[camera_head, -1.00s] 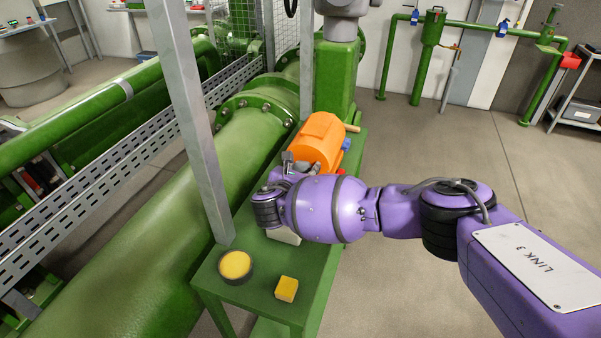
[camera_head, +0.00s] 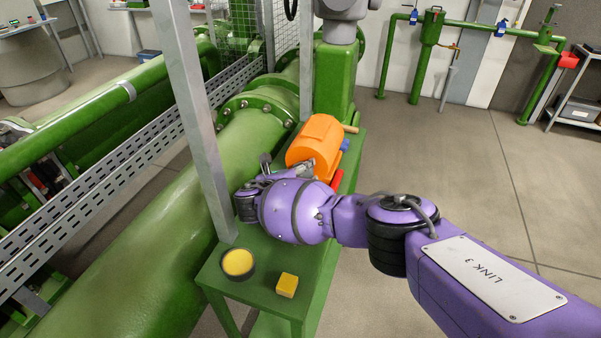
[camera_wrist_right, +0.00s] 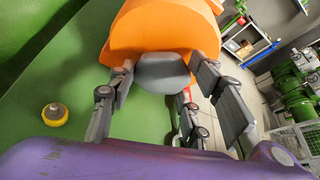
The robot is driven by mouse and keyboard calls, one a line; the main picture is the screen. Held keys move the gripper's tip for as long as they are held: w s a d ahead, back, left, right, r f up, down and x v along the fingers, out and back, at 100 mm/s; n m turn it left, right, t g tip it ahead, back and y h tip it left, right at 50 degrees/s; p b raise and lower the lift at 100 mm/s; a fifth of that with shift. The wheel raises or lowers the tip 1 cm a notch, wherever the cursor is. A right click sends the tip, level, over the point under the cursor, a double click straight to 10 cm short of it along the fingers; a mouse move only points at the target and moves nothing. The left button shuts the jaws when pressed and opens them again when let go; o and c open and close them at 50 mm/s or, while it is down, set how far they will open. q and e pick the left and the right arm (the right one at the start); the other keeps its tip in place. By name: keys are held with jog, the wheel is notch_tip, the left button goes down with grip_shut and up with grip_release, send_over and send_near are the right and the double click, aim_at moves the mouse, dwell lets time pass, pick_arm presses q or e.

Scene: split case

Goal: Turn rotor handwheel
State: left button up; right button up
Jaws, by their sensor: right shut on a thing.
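The orange casing (camera_head: 316,142) lies on the green bench (camera_head: 240,294). In the right wrist view the orange casing (camera_wrist_right: 165,30) fills the top, and a grey rounded part (camera_wrist_right: 163,72), seemingly the rotor handwheel, sticks out from its near end. My right gripper (camera_wrist_right: 163,68) has a finger on each side of this grey part and is shut on it. In the head view the right gripper (camera_head: 268,168) is at the casing's near left end, and my purple wrist hides the grey part. My left gripper is in neither view.
A round yellow-topped piece (camera_head: 238,263) and a yellow block (camera_head: 287,285) are on the near bench. A grey post (camera_head: 193,110) rises close left of my wrist. The thick green pipe (camera_head: 150,240) runs along the left. Open floor (camera_head: 450,160) lies to the right.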

jog(key=shift+s+a+f+n+h, duration=0.1)
jog(key=shift+a+f+n+h, duration=0.1)
jog(key=shift+a+n+h, duration=0.15)
jog(key=shift+d, duration=0.1)
dwell(0.3)
jog(key=o, duration=1.1)
jog(key=shift+r, duration=0.1)
jog(key=v, duration=0.7)
jog(key=shift+s, duration=0.15)
